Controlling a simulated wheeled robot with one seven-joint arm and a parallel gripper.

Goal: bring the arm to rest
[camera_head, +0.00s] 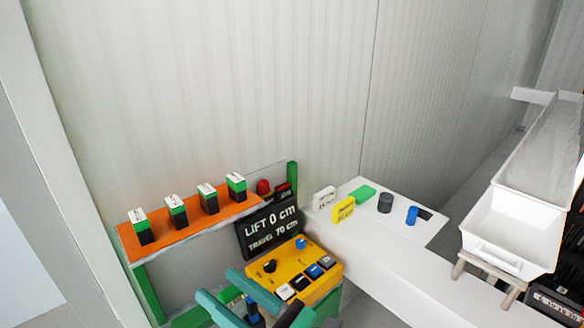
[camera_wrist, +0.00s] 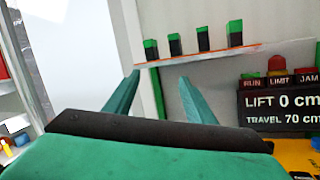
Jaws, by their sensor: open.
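My gripper (camera_wrist: 160,76) has two teal fingers that stand apart with nothing between them. In the wrist view the fingers point toward the wall, below and left of the orange shelf (camera_wrist: 205,53). In the head view my gripper (camera_head: 220,284) is at the bottom, left of the yellow control box (camera_head: 290,264) and below the shelf. I cannot tell whether it touches the box.
Several green-and-black blocks (camera_head: 208,199) stand on the shelf. A black display (camera_head: 268,228) reads LIFT 0 cm, TRAVEL 70 cm. A white counter (camera_head: 385,250) carries a yellow tag (camera_head: 343,210) and a black knob (camera_head: 385,202). A white trough (camera_head: 510,235) is at right.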

